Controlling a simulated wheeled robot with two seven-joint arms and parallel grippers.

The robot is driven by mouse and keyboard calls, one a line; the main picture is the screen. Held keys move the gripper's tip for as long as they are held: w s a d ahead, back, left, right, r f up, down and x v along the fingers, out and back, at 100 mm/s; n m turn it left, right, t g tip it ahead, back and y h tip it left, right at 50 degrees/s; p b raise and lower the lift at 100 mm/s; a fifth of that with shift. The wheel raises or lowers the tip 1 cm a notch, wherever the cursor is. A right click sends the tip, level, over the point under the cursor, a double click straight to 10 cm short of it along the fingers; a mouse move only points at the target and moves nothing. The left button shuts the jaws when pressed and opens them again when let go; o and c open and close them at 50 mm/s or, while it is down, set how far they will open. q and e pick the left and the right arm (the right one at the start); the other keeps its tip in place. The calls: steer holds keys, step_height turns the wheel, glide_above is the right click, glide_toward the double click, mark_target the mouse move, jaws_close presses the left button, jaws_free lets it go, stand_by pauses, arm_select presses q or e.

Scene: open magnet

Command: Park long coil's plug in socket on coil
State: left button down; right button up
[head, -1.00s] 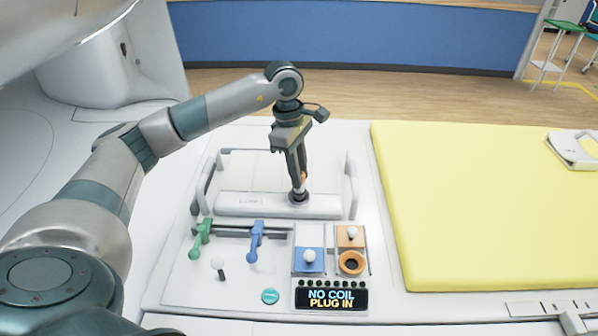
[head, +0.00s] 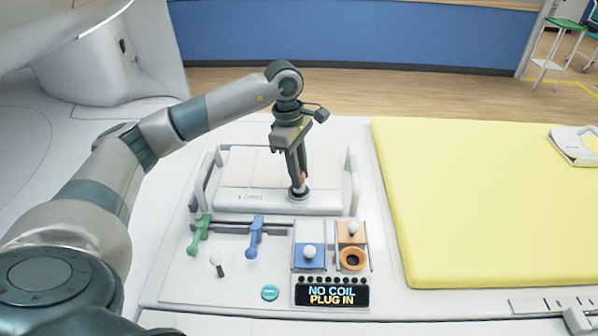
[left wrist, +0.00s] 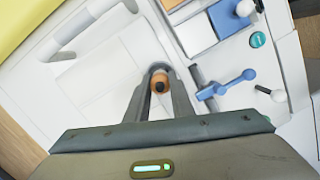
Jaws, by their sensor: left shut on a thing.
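The long coil (head: 275,203) is a white flat unit with grey side rails, lying on the white table top. My left gripper (head: 299,186) points down over its front edge, at a round grey socket (head: 299,194). In the left wrist view my left gripper (left wrist: 159,75) is shut on the plug (left wrist: 159,85), an orange piece with a dark centre. The fingers hide much of the plug, and I cannot tell how deep it sits in the socket. My right gripper is not in view.
In front stand a green lever (head: 199,234), a blue lever (head: 255,236), a blue block with white knob (head: 308,259), an orange ring socket (head: 352,259) and a display (head: 331,296) reading "NO COIL PLUG IN". A yellow mattress (head: 480,210) lies to the right.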

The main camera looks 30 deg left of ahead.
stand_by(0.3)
arm_select(q)
steer(key=c, duration=1.5)
jaws_free()
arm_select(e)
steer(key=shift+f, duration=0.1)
arm_select(q)
steer(key=shift+o, duration=0.2)
steer(key=shift+a+r+b, duration=0.15)
steer(key=shift+r+b, duration=0.2)
steer(key=shift+r, duration=0.5)
step_height(320, 180, up, 15)
steer(key=a+b, duration=0.2)
steer(key=shift+s+a+r+b, duration=0.15)
steer(key=shift+s+r+b, duration=0.05)
steer(key=shift+b, duration=0.2)
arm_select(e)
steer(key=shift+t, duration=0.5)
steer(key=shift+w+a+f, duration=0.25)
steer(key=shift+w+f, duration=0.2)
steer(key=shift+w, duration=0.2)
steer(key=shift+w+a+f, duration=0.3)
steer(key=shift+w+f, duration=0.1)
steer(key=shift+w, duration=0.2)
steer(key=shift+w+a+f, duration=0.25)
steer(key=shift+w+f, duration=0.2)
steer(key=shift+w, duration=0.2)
